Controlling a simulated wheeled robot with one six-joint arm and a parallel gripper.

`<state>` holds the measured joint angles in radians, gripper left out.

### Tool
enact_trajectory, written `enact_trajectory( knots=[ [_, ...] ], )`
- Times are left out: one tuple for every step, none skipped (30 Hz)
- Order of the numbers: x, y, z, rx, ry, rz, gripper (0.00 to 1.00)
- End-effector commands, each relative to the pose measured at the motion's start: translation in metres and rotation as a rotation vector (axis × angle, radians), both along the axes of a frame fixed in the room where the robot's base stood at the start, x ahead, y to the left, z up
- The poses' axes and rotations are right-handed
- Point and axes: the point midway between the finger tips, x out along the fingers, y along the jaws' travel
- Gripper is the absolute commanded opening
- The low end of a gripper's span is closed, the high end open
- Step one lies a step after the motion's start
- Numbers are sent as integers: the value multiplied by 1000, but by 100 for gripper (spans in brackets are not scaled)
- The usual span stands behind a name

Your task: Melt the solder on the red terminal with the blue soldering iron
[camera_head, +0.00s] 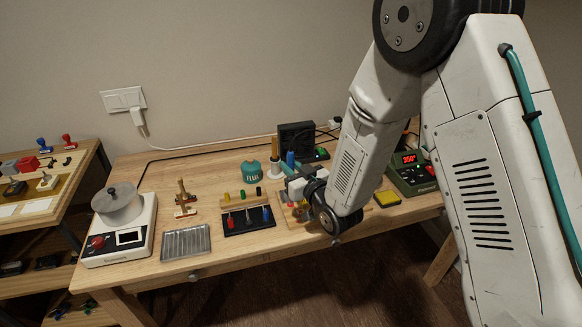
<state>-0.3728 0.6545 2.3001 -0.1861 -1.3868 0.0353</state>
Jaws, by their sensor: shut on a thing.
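My gripper (294,186) is low over the right-middle of the workbench, mostly hidden by its own wrist. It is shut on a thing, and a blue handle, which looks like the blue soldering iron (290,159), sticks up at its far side. The iron's tip is hidden. Just below the gripper lies a light wooden board (283,213) with small coloured parts, partly covered by my wrist. I cannot make out the red terminal or its solder there, nor whether the tip touches it.
Left of the gripper is a black rack (236,231) with red and blue handled tools. Behind stand a teal flux pot (250,170) and a black box (297,137). A green station (408,178) reading 350° and a yellow sponge (387,198) are right. A metal tray (186,243) lies left.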

Motion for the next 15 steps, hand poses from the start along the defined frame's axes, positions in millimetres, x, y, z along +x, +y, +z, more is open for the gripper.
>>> enact_trajectory(
  knots=[
    [0, 0, 0, 0, 0, 0, 0],
    [0, 0, 0, 0, 0, 0, 0],
    [0, 0, 1, 0, 0, 0, 0],
    [0, 0, 1, 0, 0, 0, 0],
    [0, 0, 1, 0, 0, 0, 0],
    [0, 0, 1, 0, 0, 0, 0],
    [0, 0, 1, 0, 0, 0, 0],
    [0, 0, 2, 1, -1, 0, 0],
    [0, 0, 5, 1, -1, 0, 0],
    [0, 0, 7, 1, -2, 0, 0],
    [0, 0, 9, 1, -1, 0, 0],
    [0, 0, 12, 1, -1, 0, 0],
    [0, 0, 15, 1, -2, 0, 0],
    [0, 0, 18, 1, -2, 0, 0],
    [0, 0, 21, 0, -2, 0, 0]
  ],
)
